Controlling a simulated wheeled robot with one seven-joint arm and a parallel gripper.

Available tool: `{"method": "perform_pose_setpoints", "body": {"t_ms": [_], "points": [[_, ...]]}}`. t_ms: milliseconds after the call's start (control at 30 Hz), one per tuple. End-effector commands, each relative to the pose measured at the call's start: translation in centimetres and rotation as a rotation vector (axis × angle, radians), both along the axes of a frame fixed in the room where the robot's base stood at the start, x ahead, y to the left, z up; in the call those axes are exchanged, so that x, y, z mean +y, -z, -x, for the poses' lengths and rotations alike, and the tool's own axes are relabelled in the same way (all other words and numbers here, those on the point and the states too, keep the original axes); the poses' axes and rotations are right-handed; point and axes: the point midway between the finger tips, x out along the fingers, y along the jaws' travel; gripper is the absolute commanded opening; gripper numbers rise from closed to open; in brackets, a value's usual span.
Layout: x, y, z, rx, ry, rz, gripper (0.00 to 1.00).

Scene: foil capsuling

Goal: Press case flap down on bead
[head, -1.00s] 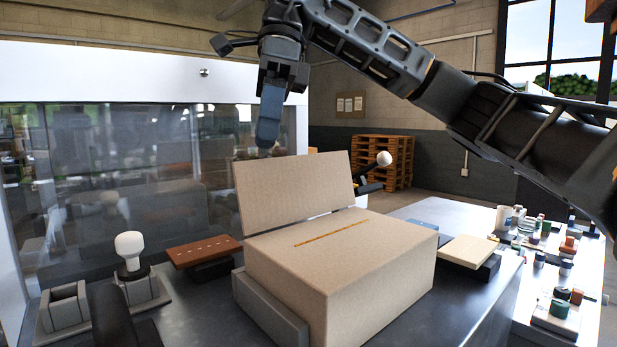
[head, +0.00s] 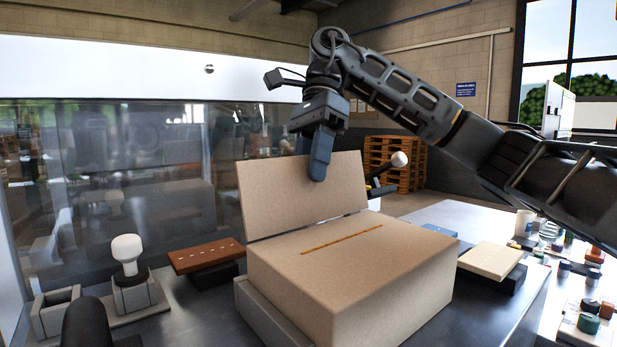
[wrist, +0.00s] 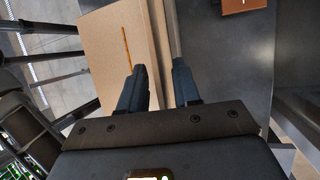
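The cardboard case (head: 350,270) sits on the dark bench with its flap (head: 270,200) standing up along the far-left edge. An orange-brown bead (head: 342,240) runs in a line across the case top; it also shows in the wrist view (wrist: 127,48). My gripper (head: 318,179) points down at the flap's upper edge, overlapping its near face in the head view. In the wrist view my gripper (wrist: 158,66) has its two dark fingers apart. I cannot tell whether a finger touches the flap.
A brown slotted block (head: 205,256) and a white-knobbed tool (head: 128,255) in a holder stand left of the case. A cream block (head: 490,261) lies right. Another white knob (head: 399,159) shows behind the flap. A glass-fronted panel (head: 110,180) stands at the back left.

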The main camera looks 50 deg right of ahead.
Motion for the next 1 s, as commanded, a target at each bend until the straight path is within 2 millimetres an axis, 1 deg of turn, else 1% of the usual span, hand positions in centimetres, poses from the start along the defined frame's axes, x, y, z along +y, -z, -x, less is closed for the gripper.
{"method": "perform_pose_setpoints", "body": {"t_ms": [100,200,533,867,1000], "points": [[0.6,1.1,0.1,0.0,-0.002,-0.001,0.32],[0.8,1.7,0.2,0.0,0.0,0.0,0.32],[0.9,1.9,0.2,0.0,0.001,0.0,0.32],[0.9,1.9,0.2,0.0,0.001,0.001,0.0],[0.9,1.9,0.2,0.0,0.001,0.001,0.0]]}}
